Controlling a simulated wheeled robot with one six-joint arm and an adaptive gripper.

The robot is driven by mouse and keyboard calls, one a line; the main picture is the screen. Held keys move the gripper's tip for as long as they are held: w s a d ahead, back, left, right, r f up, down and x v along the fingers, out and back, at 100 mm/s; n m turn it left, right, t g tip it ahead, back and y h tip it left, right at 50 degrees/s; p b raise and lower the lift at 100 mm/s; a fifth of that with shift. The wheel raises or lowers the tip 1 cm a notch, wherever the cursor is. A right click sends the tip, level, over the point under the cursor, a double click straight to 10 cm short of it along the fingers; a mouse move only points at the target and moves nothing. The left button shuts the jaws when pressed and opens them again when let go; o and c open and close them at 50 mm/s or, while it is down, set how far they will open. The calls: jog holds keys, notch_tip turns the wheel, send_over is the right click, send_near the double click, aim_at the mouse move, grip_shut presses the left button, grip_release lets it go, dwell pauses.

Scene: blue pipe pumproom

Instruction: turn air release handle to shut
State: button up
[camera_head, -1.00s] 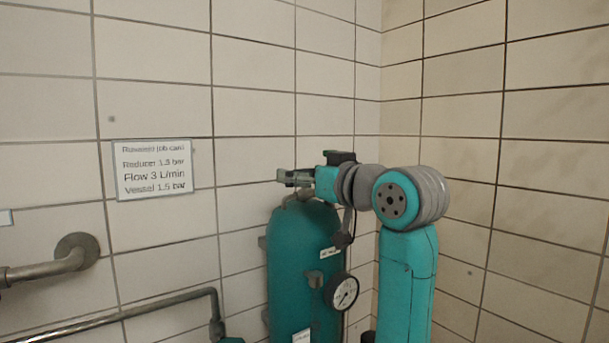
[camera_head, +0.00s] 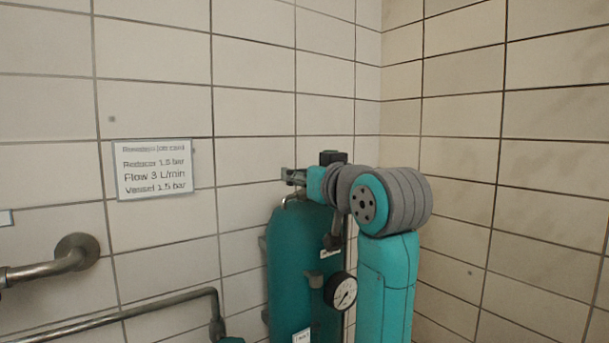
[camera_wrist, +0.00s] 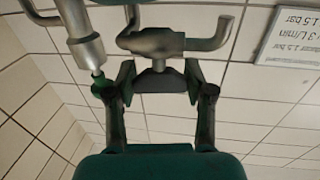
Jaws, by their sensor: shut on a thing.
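The teal vessel (camera_head: 298,262) stands in the corner with metal fittings at its top. A bent metal pipe (camera_head: 288,198) shows there in the head view. In the wrist view, a grey metal valve with a bent spout (camera_wrist: 222,32) lies just beyond the fingers. A dark grey piece, apparently the air release handle (camera_wrist: 156,80), sits between my two fingertips. My gripper (camera_wrist: 159,72) is shut on it. In the head view my gripper (camera_head: 290,176) is above the vessel's top, its fingertips small and the handle hard to make out.
A silver cylindrical fitting (camera_wrist: 84,45) lies close beside the left finger in the wrist view. A pressure gauge (camera_head: 342,291) is on the vessel's right front. A job card (camera_head: 153,169) hangs on the tiled wall. Pipes (camera_head: 165,302) run along the lower left.

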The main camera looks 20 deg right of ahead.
jog(key=m+h, duration=0.2)
jog(key=h, duration=0.1)
jog(key=m+h, duration=0.2)
jog(key=h, duration=0.1)
jog(key=shift+a+h, duration=0.2)
jog(key=shift+h, duration=0.1)
jog(key=m+g+h, duration=0.2)
jog(key=m+h, duration=0.1)
jog(key=h, duration=0.2)
jog(key=shift+m, duration=0.4)
jog(key=m+g+h, duration=0.5)
jog(key=g+h, duration=0.1)
jog(key=shift+d, duration=0.1)
jog(key=shift+m+g+h, duration=1.1)
jog(key=shift+m+g, duration=0.5)
jog(key=shift+g, duration=0.5)
jog(key=shift+d+g, duration=0.1)
jog(key=shift+g, duration=0.2)
jog(key=o, duration=1.2)
jog(key=v, duration=1.2)
